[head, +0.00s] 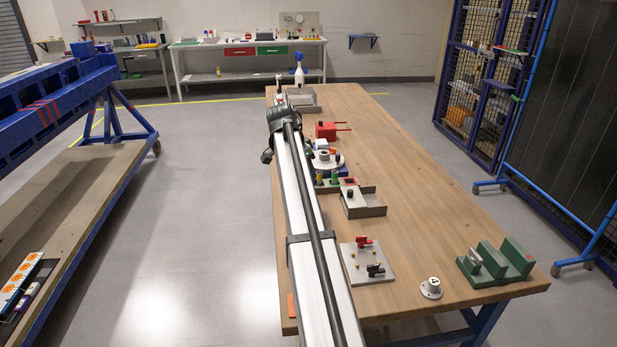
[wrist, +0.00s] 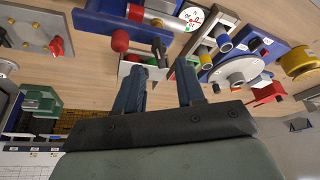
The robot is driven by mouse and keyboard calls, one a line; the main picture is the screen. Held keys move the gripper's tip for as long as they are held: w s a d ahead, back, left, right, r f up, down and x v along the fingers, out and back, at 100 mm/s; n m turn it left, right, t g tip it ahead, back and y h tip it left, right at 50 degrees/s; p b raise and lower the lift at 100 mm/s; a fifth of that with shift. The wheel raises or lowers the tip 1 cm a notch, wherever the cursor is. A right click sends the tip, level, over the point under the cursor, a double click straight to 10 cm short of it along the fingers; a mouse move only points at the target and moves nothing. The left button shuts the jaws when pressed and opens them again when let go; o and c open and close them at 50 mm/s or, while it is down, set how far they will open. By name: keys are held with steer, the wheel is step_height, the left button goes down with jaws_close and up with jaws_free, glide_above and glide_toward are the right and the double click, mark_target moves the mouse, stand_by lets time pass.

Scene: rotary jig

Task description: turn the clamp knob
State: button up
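My gripper (wrist: 160,84) shows in the wrist view with its two dark fingers apart and nothing held between them. In the head view my arm hides it. The rotary jig has a pale round disc (wrist: 232,70) with a grey hub, to the right of the fingers in the wrist view; its disc also shows in the head view (head: 334,158), beside my arm. Several knob-like parts are in view: a red one (wrist: 57,46) on a grey plate, a red cap (wrist: 120,41) and a dark cylinder (wrist: 158,48) beyond the fingers. I cannot tell which is the clamp knob.
The long wooden table (head: 430,210) has clear room on its right. A green block fixture (head: 497,262), a small white round part (head: 431,288) and a plate with red and black clamps (head: 367,262) stand near its front. A red box (head: 326,130) is farther back.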

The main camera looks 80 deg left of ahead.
steer(key=v, duration=1)
stand_by(0.3)
